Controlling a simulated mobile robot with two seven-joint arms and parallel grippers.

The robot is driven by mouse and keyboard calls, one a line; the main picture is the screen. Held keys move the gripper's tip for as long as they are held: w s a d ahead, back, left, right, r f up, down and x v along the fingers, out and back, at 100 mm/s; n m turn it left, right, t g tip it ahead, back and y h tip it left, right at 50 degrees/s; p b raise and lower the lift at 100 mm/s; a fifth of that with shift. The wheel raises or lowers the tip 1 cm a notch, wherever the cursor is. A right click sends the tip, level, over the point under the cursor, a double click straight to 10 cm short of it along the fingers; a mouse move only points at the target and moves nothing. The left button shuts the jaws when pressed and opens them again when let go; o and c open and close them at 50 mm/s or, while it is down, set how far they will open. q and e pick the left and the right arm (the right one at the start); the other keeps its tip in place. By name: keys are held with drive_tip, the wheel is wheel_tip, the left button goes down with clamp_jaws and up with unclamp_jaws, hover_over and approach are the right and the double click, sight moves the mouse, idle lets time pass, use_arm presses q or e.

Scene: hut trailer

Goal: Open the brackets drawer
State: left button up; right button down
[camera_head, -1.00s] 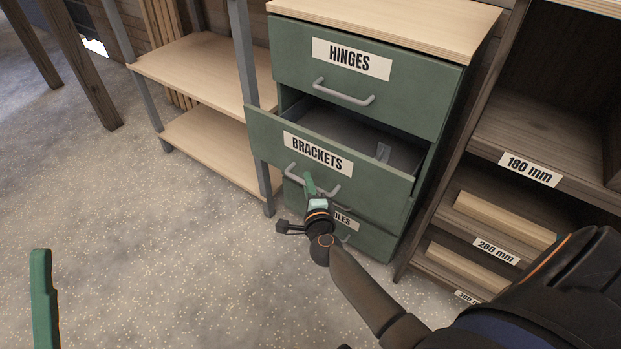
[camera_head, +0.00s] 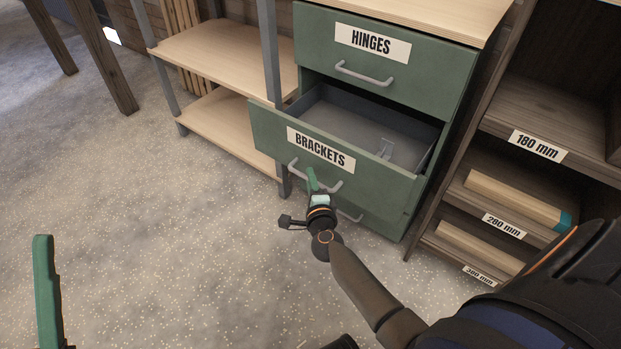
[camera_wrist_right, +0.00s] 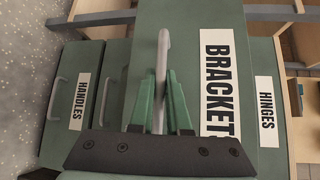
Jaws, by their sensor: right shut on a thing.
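The brackets drawer (camera_head: 268,128) is green with a white BRACKETS label and stands pulled out of the cabinet, its grey inside showing. My right gripper (camera_head: 313,184) is at the drawer's front, shut on the grey drawer handle (camera_head: 333,186). In the right wrist view the green fingers (camera_wrist_right: 160,100) sit on both sides of the handle (camera_wrist_right: 162,60). My left gripper shows only in part as a green finger (camera_head: 45,290) at the lower left, away from the cabinet; its opening cannot be judged.
The hinges drawer (camera_head: 440,85) above is shut. A handles drawer (camera_wrist_right: 75,105) is below. A wooden shelf rack (camera_head: 215,60) stands left of the cabinet, and a dark shelf with wood pieces (camera_head: 510,200) stands right. The speckled floor (camera_head: 170,240) in front is clear.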

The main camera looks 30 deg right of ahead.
drive_tip(key=c, duration=0.9)
unclamp_jaws()
drive_tip(key=p+v, duration=0.2)
drive_tip(key=v, duration=0.5)
drive_tip(key=shift+s, duration=0.25)
drive_tip(key=shift+r, duration=0.1)
